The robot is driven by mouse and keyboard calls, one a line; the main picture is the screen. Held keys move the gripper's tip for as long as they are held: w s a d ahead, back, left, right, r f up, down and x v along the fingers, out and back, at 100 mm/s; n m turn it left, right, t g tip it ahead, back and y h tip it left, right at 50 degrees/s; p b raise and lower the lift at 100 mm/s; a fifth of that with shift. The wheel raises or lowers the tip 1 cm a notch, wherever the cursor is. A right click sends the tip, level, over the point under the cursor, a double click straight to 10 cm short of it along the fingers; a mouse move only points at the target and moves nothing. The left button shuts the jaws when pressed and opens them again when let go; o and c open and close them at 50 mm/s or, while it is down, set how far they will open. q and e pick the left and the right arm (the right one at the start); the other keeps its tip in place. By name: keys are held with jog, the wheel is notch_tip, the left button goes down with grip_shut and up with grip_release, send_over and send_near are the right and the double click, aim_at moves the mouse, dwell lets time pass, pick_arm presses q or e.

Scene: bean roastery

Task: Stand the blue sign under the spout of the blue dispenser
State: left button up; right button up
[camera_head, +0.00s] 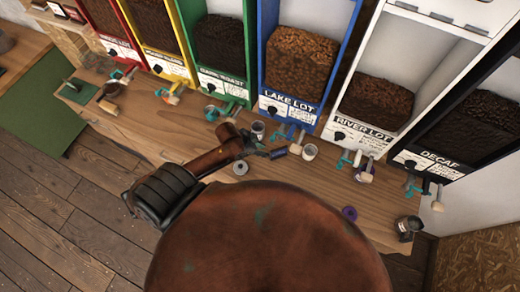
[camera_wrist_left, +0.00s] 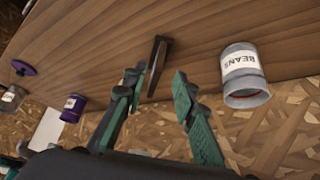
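The blue dispenser (camera_head: 297,75), labelled LAKE LOT, stands in the middle of the row. Its spout (camera_head: 290,132) juts out low at the front, over the counter. My left gripper (camera_head: 268,153) is low over the counter, in front of this dispenser. A small dark blue piece (camera_head: 280,153) shows at its fingertips and looks like the blue sign. In the left wrist view the fingers (camera_wrist_left: 157,82) are apart, with a narrow dark wedge (camera_wrist_left: 157,62) in line with the gap, not visibly gripped. I cannot tell its face from there. My right gripper is not in view.
A dark cup (camera_head: 258,130) and a pale cup (camera_head: 309,152) flank the gripper area. A grey ring (camera_head: 240,168), a purple lid (camera_head: 349,213) and a metal can (camera_head: 408,227) are on the counter. The left wrist view shows a BEANS can (camera_wrist_left: 241,72) and a purple can (camera_wrist_left: 74,108).

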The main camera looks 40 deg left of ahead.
pick_arm(q)
jog(key=shift+v, duration=1.35)
jog(key=shift+o, duration=0.2)
dwell(0.4)
